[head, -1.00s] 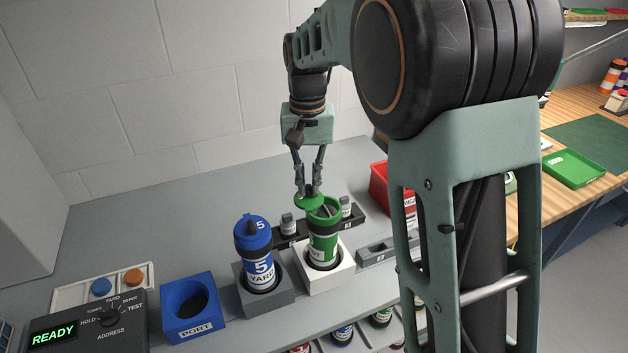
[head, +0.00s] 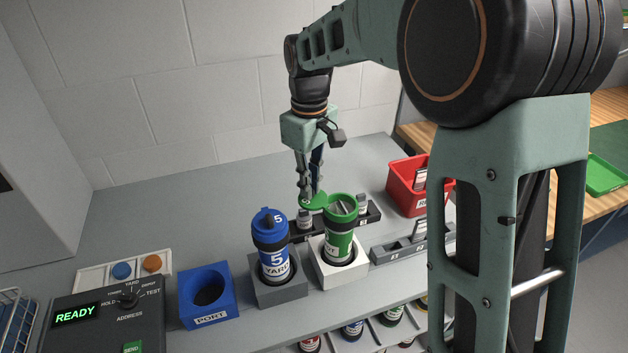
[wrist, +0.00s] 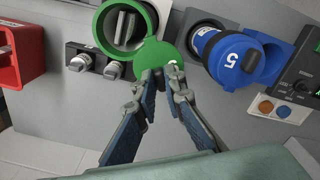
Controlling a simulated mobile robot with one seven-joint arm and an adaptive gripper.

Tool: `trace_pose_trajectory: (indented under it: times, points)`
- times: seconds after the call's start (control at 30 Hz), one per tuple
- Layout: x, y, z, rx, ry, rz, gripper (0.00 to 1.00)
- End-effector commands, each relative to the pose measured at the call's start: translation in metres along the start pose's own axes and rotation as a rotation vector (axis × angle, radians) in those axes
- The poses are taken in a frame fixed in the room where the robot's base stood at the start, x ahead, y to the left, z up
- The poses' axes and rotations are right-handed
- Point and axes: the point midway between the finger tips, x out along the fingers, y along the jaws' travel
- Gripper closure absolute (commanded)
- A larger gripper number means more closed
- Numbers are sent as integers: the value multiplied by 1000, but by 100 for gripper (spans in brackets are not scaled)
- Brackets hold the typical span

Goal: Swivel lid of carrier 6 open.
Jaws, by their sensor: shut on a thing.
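The green carrier (head: 337,243) stands upright in a white block holder (head: 338,275). I take it as carrier 6, but its number is not readable. Its green lid (head: 314,202) is swivelled to the left, so the mouth is uncovered and something grey shows inside. In the wrist view the lid (wrist: 150,58) lies beside the open green rim (wrist: 101,26). My gripper (head: 307,198) points down at the lid; in the wrist view its fingertips (wrist: 163,74) are close together at the lid's edge, shut on it. The exact grip point is partly hidden.
Blue carrier 5 (head: 271,238) stands close on the left in a grey holder (head: 278,291). A blue PORT block (head: 207,296) and a control box reading READY (head: 78,314) lie further left. A red bin (head: 402,187) and a grey rack (head: 403,248) are to the right.

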Motion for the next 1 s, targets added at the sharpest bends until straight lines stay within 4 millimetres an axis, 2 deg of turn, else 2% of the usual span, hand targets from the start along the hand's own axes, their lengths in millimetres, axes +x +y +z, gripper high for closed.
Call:
trace_pose_trajectory:
  times: [0.4,0.97,1.0]
  points:
    - [0,-8,1,-185,0,0,100]
    - [0,-9,1,-209,-1,0,100]
    - [0,-9,1,-209,-1,0,86]
